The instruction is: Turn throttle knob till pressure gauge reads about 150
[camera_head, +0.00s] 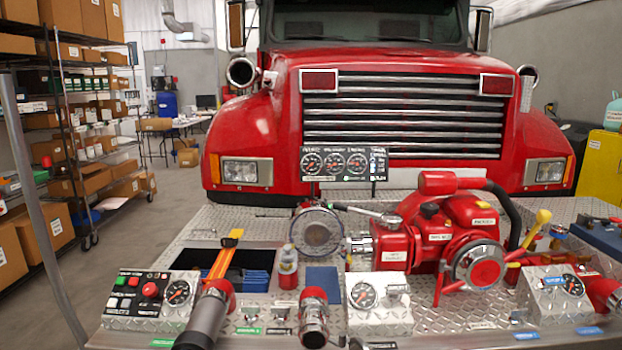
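Which knob is the throttle is not clear from this view. A red round knob (149,290) sits on the black control panel (125,305) at the front left, beside a round gauge (177,292). A second gauge (363,295) is on the white-faced box at the front middle, with a small metal fitting (397,289) to its right. A third gauge (572,285) is on the diamond-plate box at the front right. A raised black panel (345,163) carries three more dials. The needle readings are too small to tell. Neither of my grippers is in view.
A red pump (440,235) with hoses and a yellow-knobbed lever (543,216) fills the right middle of the diamond-plate deck (270,222). A grey hose (203,322) and a red-collared metal coupling (313,315) stand up at the front. A red truck (250,130) is behind.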

